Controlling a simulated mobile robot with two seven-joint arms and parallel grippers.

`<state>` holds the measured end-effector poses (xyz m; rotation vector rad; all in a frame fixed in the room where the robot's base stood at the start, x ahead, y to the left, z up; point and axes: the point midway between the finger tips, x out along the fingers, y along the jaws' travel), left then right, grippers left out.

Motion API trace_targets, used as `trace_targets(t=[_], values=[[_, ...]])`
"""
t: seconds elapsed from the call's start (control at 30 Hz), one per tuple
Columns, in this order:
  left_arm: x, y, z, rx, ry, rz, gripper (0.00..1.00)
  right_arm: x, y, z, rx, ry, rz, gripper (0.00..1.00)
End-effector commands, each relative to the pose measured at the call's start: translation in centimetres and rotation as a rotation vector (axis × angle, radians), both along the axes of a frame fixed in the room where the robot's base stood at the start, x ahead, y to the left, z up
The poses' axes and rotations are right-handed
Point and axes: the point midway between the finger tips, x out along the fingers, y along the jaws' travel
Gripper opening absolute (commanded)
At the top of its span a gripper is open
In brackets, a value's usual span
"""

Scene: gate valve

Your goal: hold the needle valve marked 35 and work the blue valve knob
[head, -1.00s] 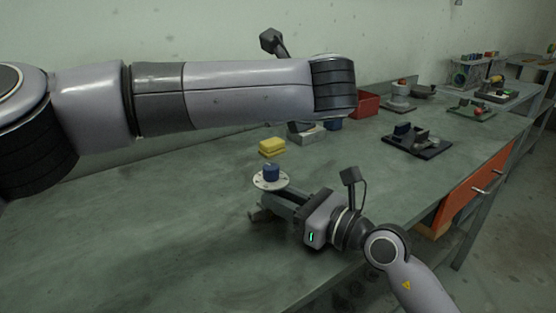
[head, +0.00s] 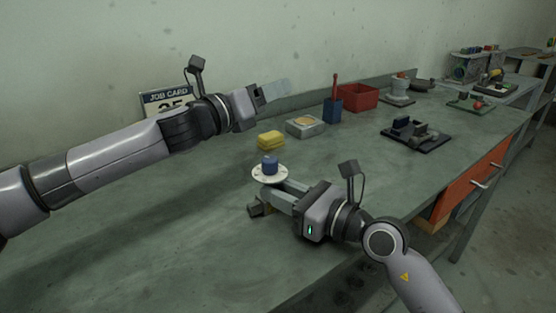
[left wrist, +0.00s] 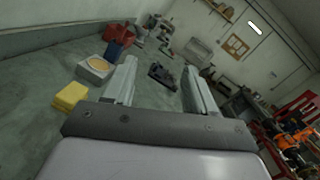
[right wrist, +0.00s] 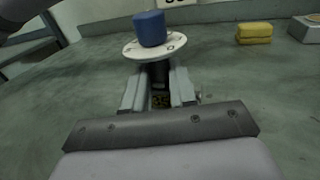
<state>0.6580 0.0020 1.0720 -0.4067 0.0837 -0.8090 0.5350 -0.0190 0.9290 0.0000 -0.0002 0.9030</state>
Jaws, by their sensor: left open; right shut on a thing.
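The needle valve (right wrist: 161,76) stands on the bench, with a blue knob (head: 270,164) above a round white dial plate (head: 262,177). The knob (right wrist: 149,28) and dial (right wrist: 170,44) also show in the right wrist view. My right gripper (head: 276,201) is shut on the valve's body below the dial; its fingers also show in the right wrist view (right wrist: 159,92). The number on the valve is not readable. My left gripper (head: 276,92) is open and empty, up behind the valve near the wall; its spread fingers show in the left wrist view (left wrist: 158,85).
A job card (head: 170,100) reading 35, partly covered by my left arm, stands at the wall. The bench's left front is clear.

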Motion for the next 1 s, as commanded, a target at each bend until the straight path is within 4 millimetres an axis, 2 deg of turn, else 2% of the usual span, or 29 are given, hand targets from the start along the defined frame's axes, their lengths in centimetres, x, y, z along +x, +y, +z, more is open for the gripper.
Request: trace_targets(t=[0.27, 0.63, 0.83, 1.0], values=[[-3.8, 3.8, -2.4, 0.054, -0.167, -0.242, 0.56, 0.0, 0.0, 0.0, 0.0, 0.0, 0.0, 0.0], [-10.2, 8.9, -7.4, 0.201, -0.306, -0.539, 0.56, 0.0, 0.0, 0.0, -0.001, 0.001, 0.001, 0.0], [-11.9, 10.1, -8.7, 0.241, -0.327, -0.612, 0.56, 0.0, 0.0, 0.0, -0.001, 0.001, 0.001, 0.0], [-12.0, 8.9, -8.9, 0.246, -0.331, -0.625, 0.56, 0.0, 0.0, 0.0, -0.001, 0.001, 0.001, 0.0]])
